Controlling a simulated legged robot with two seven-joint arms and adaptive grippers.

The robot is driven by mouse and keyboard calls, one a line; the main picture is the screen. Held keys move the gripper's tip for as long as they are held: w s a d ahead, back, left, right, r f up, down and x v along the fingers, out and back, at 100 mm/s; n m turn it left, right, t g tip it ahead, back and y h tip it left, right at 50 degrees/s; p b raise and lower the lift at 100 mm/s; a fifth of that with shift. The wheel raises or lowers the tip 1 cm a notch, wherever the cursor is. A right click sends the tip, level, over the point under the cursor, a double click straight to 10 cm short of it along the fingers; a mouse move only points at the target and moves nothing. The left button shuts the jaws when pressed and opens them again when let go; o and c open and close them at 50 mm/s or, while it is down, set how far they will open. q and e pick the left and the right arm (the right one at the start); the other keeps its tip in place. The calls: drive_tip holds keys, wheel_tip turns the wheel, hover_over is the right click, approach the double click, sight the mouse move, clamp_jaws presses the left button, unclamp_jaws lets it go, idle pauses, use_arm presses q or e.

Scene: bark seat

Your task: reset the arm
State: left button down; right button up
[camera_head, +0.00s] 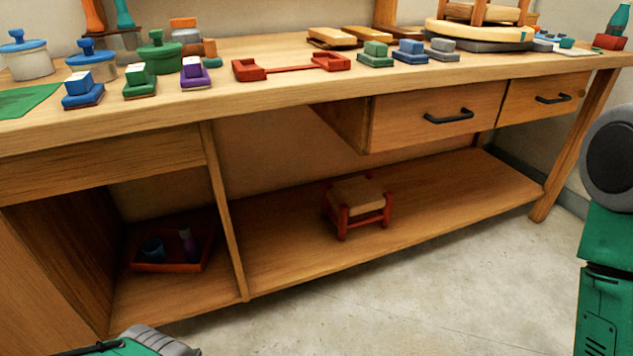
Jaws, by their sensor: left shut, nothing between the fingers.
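My left gripper (140,344) shows only in part at the bottom left edge, green with a ridged grey piece. It is shut with nothing held, low in front of the workbench and apart from it; its fingertips are hardly visible. My right arm stands at the right edge as green links with a dark round joint; its gripper is out of view. A small stool (358,197) with red legs and a tan seat stands upright on the bench's lower shelf, away from both arms.
The wooden workbench (300,95) carries lidded pots, small coloured blocks and a red tool holder (290,68). Two drawers (436,115) are shut. An orange tray (170,262) with small items sits in the lower left compartment. The floor (420,300) in front is clear.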

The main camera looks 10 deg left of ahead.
use_arm(q)
drive_tip(key=s+d+r+n+g+h, duration=0.3)
drive_tip(key=s+d+r+n+g, duration=0.3)
drive_tip(key=s+r, duration=0.4)
drive_tip(key=s+d+r+n+g+h, duration=0.2)
drive_tip(key=s+d+r+n+g, duration=0.3)
drive_tip(key=s+r+g, duration=0.45)
wheel_tip(320, 180, up, 18)
drive_tip(key=s+a+n+p, duration=0.1)
drive_tip(key=p, duration=1.6)
drive_tip(key=shift+f, duration=0.25)
drive_tip(key=shift+s+t, duration=0.1)
drive_tip(key=shift+t, duration=0.15)
